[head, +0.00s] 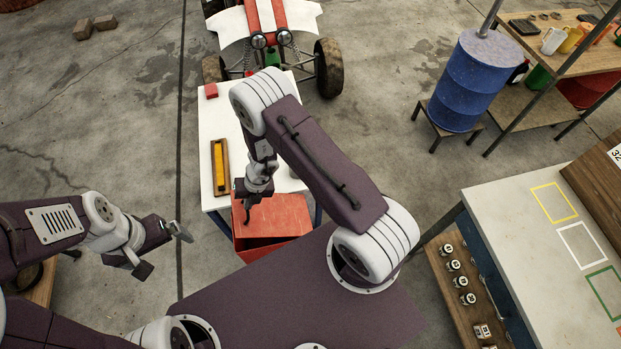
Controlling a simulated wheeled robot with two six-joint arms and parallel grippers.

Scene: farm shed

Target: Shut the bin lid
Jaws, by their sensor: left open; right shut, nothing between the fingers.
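A red bin (252,256) stands at the near end of the white table, just beyond my own dark body. Its lighter red lid (283,213) slopes over the top. I cannot tell from this view whether the lid is fully down. My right gripper (247,218) is shut and empty, pointing down at the left part of the lid; contact is unclear. My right arm hides part of the table behind the bin. My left gripper (172,249) is open and empty, left of the bin and apart from it.
The white table (213,132) holds a yellow level in a wooden tray (220,167) and a red block (211,91). A buggy (265,30) stands behind. A blue barrel (470,80) and a workbench (520,205) with coloured outlines are at right.

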